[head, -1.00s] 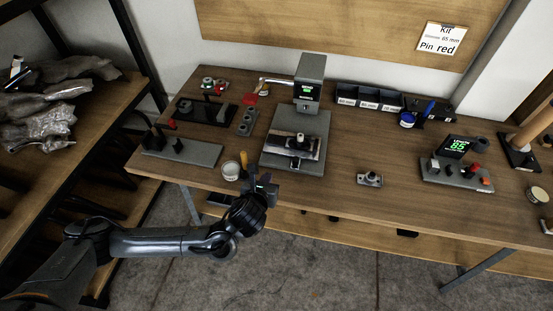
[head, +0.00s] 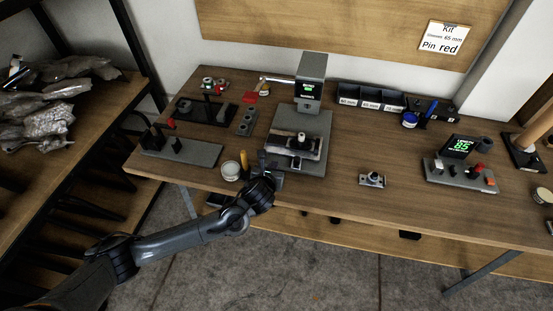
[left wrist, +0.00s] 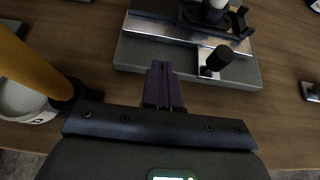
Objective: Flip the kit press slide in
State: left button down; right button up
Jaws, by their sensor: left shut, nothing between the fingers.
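The kit press (head: 311,80) stands at the back middle of the table on a grey base plate (head: 313,168). Its slide (head: 283,147), a silver plate carrying a dark fixture with a pale top, sits at the front of the base, out from under the press head. In the left wrist view the slide's metal rail (left wrist: 170,30) crosses the base, and a black knob (left wrist: 219,65) sticks out at its near side. My left gripper (head: 264,164) is at the base's front left corner. Its fingers (left wrist: 163,80) are together and empty, left of the knob. My right gripper is not in view.
A yellow-handled tool (head: 244,160) and a round white dish (head: 230,171) stand just left of my left gripper. A small metal fixture (head: 372,180) lies right of the press. Bins (head: 370,98) stand behind. The table between the press and the length gauge (head: 462,146) is mostly clear.

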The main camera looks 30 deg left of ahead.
aim_at(278, 153)
pick_arm(q)
jog(key=shift+w+a+f+b, duration=0.1)
jog(key=shift+w+a+b, duration=0.2)
jog(key=shift+w, duration=0.85)
jog(key=shift+w+a+f+b, duration=0.15)
jog(key=shift+w+a, duration=0.1)
jog(key=shift+w, duration=0.9)
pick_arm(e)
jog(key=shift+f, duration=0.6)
pick_arm(q)
jog(key=shift+r, duration=0.1)
